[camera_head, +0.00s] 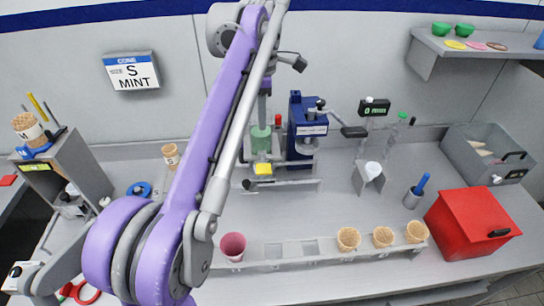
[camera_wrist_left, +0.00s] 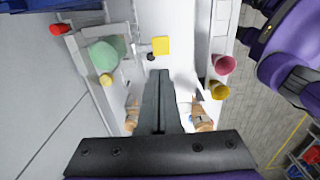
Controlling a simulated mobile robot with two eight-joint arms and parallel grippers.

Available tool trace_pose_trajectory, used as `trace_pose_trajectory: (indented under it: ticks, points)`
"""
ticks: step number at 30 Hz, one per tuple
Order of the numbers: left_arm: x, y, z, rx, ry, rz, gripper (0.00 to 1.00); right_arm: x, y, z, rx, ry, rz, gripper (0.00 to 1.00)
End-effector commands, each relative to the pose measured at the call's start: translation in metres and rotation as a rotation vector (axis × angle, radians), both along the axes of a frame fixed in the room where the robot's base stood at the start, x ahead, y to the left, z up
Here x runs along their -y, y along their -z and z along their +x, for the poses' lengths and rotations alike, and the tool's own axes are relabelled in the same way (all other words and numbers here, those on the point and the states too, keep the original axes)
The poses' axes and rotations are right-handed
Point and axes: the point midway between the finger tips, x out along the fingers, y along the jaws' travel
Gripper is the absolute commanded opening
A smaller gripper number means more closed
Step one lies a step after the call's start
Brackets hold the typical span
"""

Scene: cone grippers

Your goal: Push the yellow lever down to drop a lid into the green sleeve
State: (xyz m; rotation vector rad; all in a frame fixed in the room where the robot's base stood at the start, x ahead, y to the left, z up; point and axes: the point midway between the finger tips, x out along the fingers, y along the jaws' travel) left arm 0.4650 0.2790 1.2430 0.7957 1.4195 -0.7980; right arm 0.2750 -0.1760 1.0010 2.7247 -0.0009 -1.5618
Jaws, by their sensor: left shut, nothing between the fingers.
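The yellow lever (camera_head: 263,169) sticks out at the front of the dispenser stand, below the green sleeve (camera_head: 261,140). The sleeve is a translucent upright cylinder. In the left wrist view the yellow lever (camera_wrist_left: 160,45) lies just beyond my fingertips, and the green sleeve (camera_wrist_left: 106,53) is to its left. I cannot tell whether a lid is in the sleeve. My right gripper is out of view.
A blue machine (camera_head: 305,130) stands right of the sleeve. A red box (camera_head: 470,225) is at the right. My purple arm crosses the middle-left and hides part of the bench.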

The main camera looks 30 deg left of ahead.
Motion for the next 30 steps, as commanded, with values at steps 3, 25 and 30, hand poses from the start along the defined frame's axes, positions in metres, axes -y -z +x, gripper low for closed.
trace_pose_trajectory:
  ticks: [3,25,30]
  points:
    - [0.0,0.0,0.0,-0.002,-0.006,0.0,0.0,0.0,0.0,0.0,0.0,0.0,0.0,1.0]
    - [0.0,0.084,-0.001,-0.002,-0.002,0.0,0.0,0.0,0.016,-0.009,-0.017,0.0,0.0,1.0]
    - [0.0,0.115,0.0,-0.001,-0.002,-0.001,0.0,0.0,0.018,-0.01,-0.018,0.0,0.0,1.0]
